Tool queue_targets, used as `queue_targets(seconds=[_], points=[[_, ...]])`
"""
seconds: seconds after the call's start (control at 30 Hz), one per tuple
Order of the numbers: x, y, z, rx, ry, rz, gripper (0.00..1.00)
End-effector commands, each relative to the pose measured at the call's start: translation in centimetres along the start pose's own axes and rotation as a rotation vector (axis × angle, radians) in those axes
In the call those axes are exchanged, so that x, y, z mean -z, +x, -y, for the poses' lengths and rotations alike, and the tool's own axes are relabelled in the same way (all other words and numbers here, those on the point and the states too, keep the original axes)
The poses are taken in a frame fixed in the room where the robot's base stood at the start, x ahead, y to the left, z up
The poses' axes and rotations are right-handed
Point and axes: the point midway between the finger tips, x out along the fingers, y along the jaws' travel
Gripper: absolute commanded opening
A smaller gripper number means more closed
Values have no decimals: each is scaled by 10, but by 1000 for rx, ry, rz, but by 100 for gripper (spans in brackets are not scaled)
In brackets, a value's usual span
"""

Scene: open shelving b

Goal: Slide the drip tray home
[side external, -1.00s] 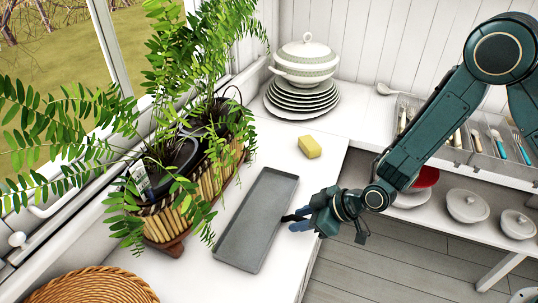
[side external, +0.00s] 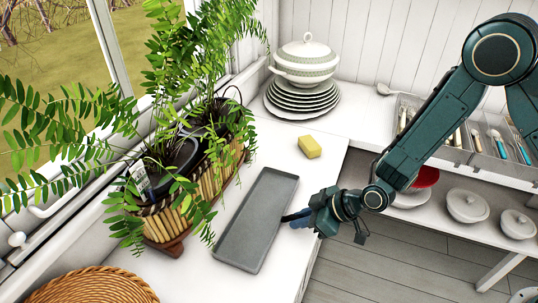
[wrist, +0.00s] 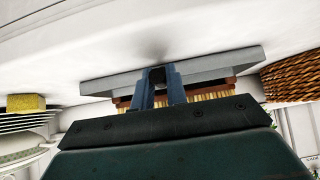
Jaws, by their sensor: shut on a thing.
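The drip tray (side external: 256,222) is a long, shallow grey tray lying flat on the white counter, between the planter and the counter's front edge. Its near long side also shows in the wrist view (wrist: 215,65). My gripper (side external: 288,217) reaches in from the right, at the middle of the tray's right long side. Its blue fingers (wrist: 158,86) are shut on the tray's edge. The exact contact is partly hidden by the fingers. The bamboo planter (side external: 180,208) with leafy ferns stands left of the tray, on a brown base, with a narrow gap between them.
A yellow sponge (side external: 310,147) lies beyond the tray's far end. Stacked plates (side external: 302,102) with a lidded tureen (side external: 306,62) stand in the back corner. A wicker basket (side external: 95,286) is at the near left. Fern fronds hang near the tray's left side.

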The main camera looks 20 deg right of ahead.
Motion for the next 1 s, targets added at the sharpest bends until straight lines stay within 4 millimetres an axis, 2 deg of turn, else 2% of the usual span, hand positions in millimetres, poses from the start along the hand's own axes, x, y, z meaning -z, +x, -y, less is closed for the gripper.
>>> queue_targets(seconds=[1.0], points=[[24,23,-1,0,-2,-2,0]])
